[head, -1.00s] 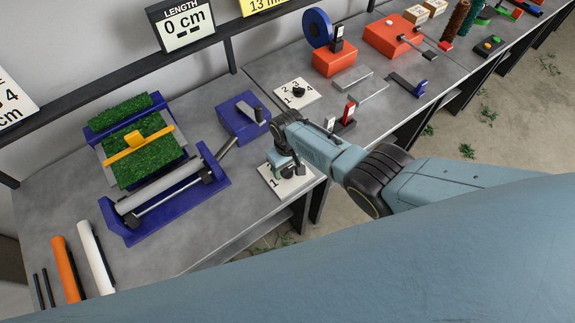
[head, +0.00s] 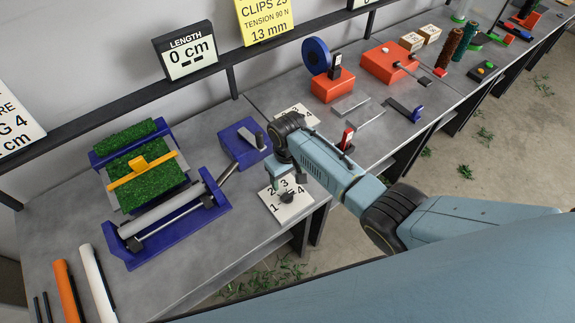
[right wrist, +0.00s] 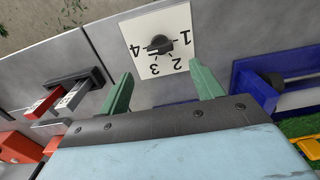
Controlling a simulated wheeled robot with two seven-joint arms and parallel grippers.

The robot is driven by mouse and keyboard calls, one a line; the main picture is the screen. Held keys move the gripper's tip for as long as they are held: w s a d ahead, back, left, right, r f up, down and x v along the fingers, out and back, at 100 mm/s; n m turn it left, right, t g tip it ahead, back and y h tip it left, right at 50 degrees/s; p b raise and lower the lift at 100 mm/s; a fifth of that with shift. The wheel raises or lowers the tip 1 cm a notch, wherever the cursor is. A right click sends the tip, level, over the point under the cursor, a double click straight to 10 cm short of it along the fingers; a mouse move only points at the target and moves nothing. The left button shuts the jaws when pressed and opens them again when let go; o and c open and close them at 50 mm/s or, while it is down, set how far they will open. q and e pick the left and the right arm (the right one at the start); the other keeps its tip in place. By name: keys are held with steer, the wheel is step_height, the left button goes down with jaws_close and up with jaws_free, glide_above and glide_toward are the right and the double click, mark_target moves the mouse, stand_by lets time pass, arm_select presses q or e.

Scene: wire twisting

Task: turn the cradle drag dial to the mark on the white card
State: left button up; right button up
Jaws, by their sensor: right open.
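A white square dial plate (head: 276,211) with numbers 1 to 4 and a black knob (head: 287,197) lies near the table's front edge, right of the blue cradle (head: 130,253). In the right wrist view the plate (right wrist: 178,67) and knob (right wrist: 160,44) are just beyond my fingertips, with 4 at left and 1 at right. I cannot tell surely where the knob points. My right gripper (right wrist: 160,70) is open and empty. In the head view this gripper (head: 287,180) hangs near the plate's back side. A white card (head: 12,120), cut off at far left, shows a 4.
A second dial plate (head: 313,118) is partly hidden behind my right arm. A blue block (head: 240,145) stands beside the cradle. White (head: 97,280) and orange rolls lie at the front left.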

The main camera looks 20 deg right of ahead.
step_height(320, 180, up, 4)
steer(key=shift+r, duration=0.25)
stand_by(0.5)
